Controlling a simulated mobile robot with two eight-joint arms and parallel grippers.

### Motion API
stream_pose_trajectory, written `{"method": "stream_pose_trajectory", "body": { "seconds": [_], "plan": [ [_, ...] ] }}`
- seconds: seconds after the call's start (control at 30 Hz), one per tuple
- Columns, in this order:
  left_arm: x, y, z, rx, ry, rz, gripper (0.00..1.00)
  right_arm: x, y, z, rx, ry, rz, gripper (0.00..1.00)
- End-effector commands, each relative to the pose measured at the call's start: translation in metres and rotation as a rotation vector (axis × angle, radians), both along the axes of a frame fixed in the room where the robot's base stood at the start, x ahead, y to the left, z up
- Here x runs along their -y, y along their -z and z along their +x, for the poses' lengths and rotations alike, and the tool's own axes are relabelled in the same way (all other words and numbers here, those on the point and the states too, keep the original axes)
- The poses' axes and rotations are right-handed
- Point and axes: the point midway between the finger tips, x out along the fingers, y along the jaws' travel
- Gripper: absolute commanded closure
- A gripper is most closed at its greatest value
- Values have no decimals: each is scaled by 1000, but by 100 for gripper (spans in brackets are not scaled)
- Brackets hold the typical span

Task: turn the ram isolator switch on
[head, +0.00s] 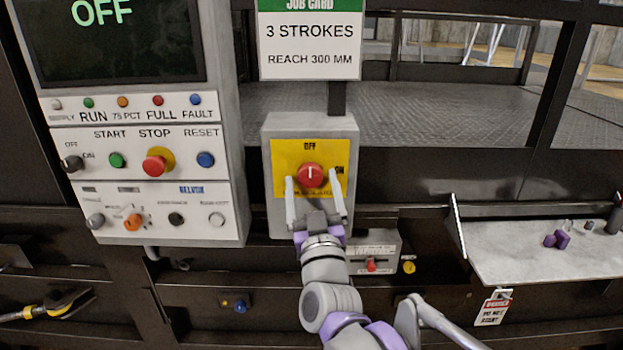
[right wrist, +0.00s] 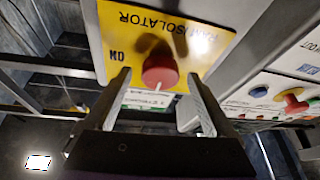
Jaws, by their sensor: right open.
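The ram isolator switch is a red round knob (head: 311,175) on a yellow plate (head: 285,153) on a grey box. The plate reads OFF above the knob and ON to its right. The knob's white mark points up, at OFF. My right gripper (head: 315,188) is open, with one finger on each side of the knob in the head view. In the right wrist view the red knob (right wrist: 160,72) lies between and beyond the two fingertips; I cannot tell whether they touch it. My left gripper is not in view.
A control panel (head: 150,217) with buttons and a screen reading OFF stands left of the box. A job card (head: 310,45) hangs above. A small grey box with a red lever (head: 371,265) sits below right. A shelf (head: 510,262) holds small purple items at right.

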Motion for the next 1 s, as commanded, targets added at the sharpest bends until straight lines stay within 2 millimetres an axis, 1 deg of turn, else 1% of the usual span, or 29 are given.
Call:
{"method": "stream_pose_trajectory", "body": {
  "seconds": [0.03,0.13,0.4,0.57,0.6,0.77,0.8,0.87,0.9,1.0],
  "plan": [
    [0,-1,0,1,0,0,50,0,-2,4,0,1,-1,11],
    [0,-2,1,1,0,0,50,-1,-3,8,0,1,0,11],
    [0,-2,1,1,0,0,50,-1,-3,9,-1,0,1,11],
    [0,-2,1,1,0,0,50,-1,-3,9,-1,0,1,40],
    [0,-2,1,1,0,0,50,-1,-3,9,-1,0,1,47],
    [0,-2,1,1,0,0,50,-1,-3,9,-1,0,1,76],
    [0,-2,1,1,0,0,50,-1,-3,9,-1,0,1,83],
    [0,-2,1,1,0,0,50,-1,-3,9,-1,0,1,94],
    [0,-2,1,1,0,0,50,-1,-3,9,-1,0,1,97],
    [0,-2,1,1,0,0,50,-1,-3,9,0,-1,4,97]
  ]
}}
